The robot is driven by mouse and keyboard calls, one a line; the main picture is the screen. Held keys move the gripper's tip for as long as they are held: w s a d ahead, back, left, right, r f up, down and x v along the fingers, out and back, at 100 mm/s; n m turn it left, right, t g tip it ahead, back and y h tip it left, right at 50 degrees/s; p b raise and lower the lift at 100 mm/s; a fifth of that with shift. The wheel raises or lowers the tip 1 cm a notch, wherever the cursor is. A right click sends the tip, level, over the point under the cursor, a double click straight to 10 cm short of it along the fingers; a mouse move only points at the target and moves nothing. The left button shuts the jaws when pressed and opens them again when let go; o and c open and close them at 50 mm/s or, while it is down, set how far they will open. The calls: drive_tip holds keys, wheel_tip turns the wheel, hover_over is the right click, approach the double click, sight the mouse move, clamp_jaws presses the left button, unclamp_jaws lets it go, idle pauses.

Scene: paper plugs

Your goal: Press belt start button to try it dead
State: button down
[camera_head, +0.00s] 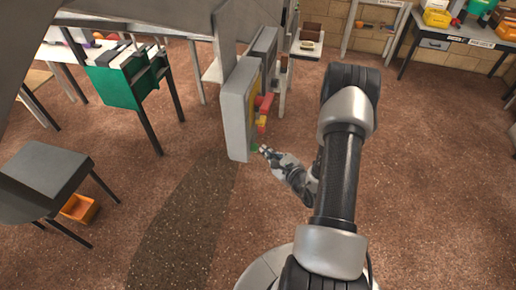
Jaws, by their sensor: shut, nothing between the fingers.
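A grey control box (235,110) stands upright in the middle of the view, seen nearly edge-on. Its right face carries a yellow area and a red part (265,102). A small green spot (255,147), which looks like the start button, shows low on that face. My gripper (264,150) is shut and empty, its tips pointing left at the green spot. The tips are right beside it; I cannot tell whether they touch. Most of the box's front face is hidden by the angle.
A workbench (455,45) is at the back right. Brown floor right of my arm is clear.

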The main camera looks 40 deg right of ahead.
drive_tip(key=shift+w+a, duration=0.3)
drive_tip(key=shift+w, duration=0.05)
idle(0.5)
idle(0.3)
drive_tip(key=shift+s+d, duration=0.6)
drive_tip(key=shift+s, duration=0.1)
drive_tip(key=s+d+b, duration=0.1)
drive_tip(key=s+d, duration=0.2)
drive_tip(key=shift+s+d, duration=0.1)
drive_tip(key=shift+s, duration=0.3)
idle(0.8)
